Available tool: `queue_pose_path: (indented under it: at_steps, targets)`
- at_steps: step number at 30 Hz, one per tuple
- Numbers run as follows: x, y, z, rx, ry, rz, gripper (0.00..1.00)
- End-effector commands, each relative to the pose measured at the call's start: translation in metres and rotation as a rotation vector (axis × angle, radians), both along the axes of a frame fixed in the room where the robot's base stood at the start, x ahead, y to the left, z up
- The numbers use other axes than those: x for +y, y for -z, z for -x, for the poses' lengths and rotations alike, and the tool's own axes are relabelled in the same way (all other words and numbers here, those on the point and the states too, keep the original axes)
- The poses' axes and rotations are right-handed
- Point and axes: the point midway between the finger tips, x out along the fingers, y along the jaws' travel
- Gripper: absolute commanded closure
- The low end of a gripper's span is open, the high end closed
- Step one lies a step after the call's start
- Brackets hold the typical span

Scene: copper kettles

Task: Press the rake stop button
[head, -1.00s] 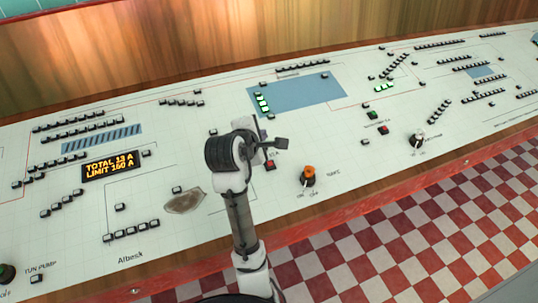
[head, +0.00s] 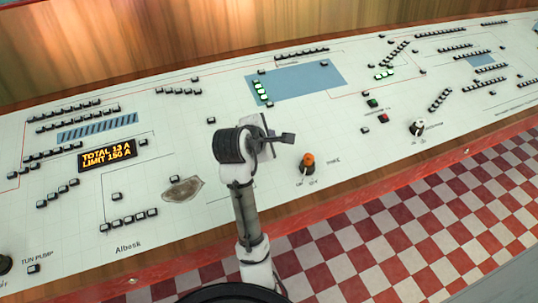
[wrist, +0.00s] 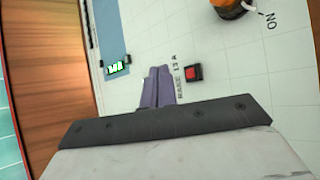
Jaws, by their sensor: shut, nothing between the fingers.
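A small red square button (wrist: 192,73) on a dark base sits on the white panel in the wrist view. The printed label beside it appears to read "RAKE 13 A". My gripper (wrist: 158,88) is shut and empty, with its fingertips just left of the button and apart from it in the picture. Its height above the panel is hard to tell. In the head view my gripper (head: 287,137) is over the panel's middle and the arm hides the red button there.
An orange-topped knob (head: 307,161) stands right of my gripper; it also shows in the wrist view (wrist: 232,6). A lit display (head: 107,155) is at left. Another red button (head: 383,118) and a green one (head: 372,103) lie farther right. A wooden wall (head: 180,45) rises behind the panel.

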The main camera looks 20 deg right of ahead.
Motion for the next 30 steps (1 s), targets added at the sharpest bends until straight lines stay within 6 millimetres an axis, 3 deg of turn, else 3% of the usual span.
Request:
queue_pose_path:
  at_steps: [1, 3, 12, 30]
  targets:
    - [0.000, 0.014, -0.001, 0.000, 0.000, 0.000, 1.00]
    - [0.000, 0.023, -0.003, 0.001, -0.001, 0.001, 1.00]
    - [0.001, 0.051, -0.010, 0.001, -0.001, -0.001, 1.00]
    - [0.001, 0.055, -0.011, 0.000, -0.001, -0.001, 1.00]
